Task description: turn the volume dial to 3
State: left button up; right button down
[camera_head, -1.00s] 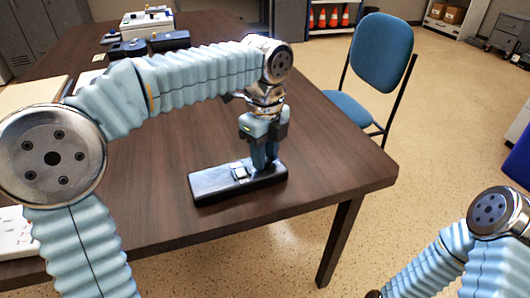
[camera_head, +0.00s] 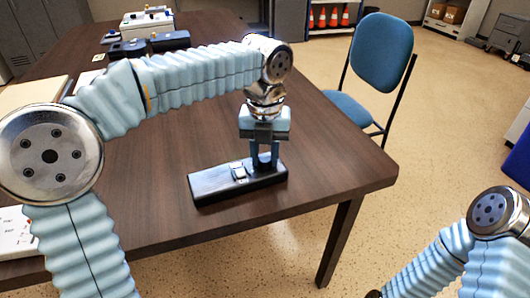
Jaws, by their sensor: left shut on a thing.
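A black box-shaped device (camera_head: 212,186) lies on the dark wooden table near its front right edge. A small light-coloured switch or plate (camera_head: 238,170) shows on its top. My left gripper (camera_head: 264,162) points down over the right end of the device, with its fingers shut at the top surface. The dial there is hidden between the fingers, so its setting cannot be read. Of my right arm only a part shows at the lower right; its gripper is not clearly visible.
More dark devices (camera_head: 170,40) and a white unit (camera_head: 147,22) stand at the table's far end. A blue chair (camera_head: 382,52) stands beyond the table's right edge. The tabletop around the device is clear.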

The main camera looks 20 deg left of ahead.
aim_at(266, 158)
pick_arm(q)
jog(key=shift+m, duration=0.9)
jog(key=o, duration=1.1)
notch_tip(266, 158, up, 14)
jog(key=shift+f, duration=0.1)
